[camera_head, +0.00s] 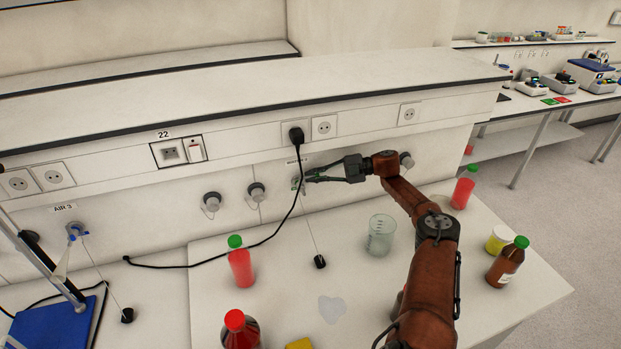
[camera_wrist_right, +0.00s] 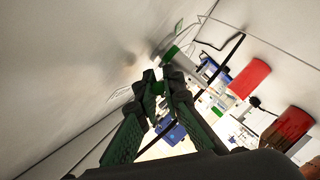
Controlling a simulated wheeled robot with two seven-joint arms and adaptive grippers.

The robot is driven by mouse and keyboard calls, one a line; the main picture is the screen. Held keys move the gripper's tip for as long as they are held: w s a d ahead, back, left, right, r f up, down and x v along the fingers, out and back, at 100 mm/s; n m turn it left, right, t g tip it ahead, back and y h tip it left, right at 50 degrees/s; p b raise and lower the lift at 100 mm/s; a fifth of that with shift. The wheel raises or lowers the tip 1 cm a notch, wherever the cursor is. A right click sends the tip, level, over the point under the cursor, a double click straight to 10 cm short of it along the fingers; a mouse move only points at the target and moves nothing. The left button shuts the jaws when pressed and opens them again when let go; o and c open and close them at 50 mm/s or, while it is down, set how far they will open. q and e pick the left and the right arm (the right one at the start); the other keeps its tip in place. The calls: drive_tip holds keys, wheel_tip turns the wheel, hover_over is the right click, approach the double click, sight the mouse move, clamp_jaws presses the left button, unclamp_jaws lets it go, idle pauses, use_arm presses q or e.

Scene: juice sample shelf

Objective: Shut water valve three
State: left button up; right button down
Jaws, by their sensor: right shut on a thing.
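The water valve (camera_head: 296,184) is on the wall panel below the black plug, under a small label too small to read fully. The gripper also shows in the right wrist view (camera_wrist_right: 160,84). Whether the valve is open or shut cannot be told. My left gripper is not in view.
Below stand a green-capped red bottle (camera_head: 240,266), a glass beaker (camera_head: 381,237), a brown bottle (camera_head: 505,265) and a red-capped bottle (camera_head: 240,332). An AIR 3 valve (camera_head: 76,230) is at left.

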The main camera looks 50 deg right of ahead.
drive_tip(key=shift+r, duration=0.15)
drive_tip(key=c, duration=2.3)
unclamp_jaws()
drive_tip(key=shift+w, duration=0.1)
drive_tip(key=v, duration=1.2)
